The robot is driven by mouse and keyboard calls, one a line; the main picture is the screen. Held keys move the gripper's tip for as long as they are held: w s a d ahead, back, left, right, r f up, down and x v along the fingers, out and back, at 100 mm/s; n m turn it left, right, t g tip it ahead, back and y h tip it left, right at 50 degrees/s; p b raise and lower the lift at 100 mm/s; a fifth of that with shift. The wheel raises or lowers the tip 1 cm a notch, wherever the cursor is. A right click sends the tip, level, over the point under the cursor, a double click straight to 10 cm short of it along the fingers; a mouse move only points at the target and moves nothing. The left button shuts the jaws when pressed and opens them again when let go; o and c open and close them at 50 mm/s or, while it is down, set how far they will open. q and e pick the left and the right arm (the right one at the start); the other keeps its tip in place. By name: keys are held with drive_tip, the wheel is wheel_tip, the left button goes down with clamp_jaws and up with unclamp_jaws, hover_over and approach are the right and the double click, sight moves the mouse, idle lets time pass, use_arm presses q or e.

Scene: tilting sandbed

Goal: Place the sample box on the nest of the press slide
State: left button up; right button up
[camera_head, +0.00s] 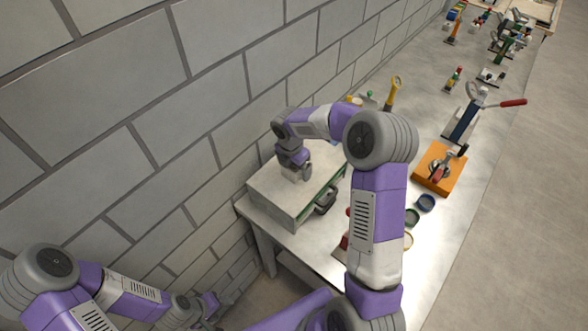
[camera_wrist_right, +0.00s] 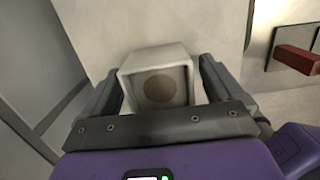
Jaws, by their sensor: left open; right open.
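A small pale box (camera_wrist_right: 157,82) with a round brown face sits between the two fingers of my open right gripper (camera_wrist_right: 158,72) in the right wrist view; I take it to be the sample box. There are narrow gaps beside it, and I cannot tell whether either finger touches it. In the head view my right gripper (camera_head: 299,174) points down at the top of a large grey case (camera_head: 270,190). My left gripper (camera_head: 211,304) is low at the bottom left, away from the bench, and small in view. I cannot make out the press slide's nest for sure.
The bench (camera_head: 310,238) runs along a block wall (camera_head: 215,80). An orange block (camera_head: 440,168) with a clamp and a blue press-like stand (camera_head: 465,122) with a red lever are further right. Small rings (camera_head: 426,202) lie near my right arm. A red block (camera_wrist_right: 298,58) shows in the wrist view.

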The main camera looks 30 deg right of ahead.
drive_tip(key=shift+c, duration=0.2)
drive_tip(key=c, duration=1.3)
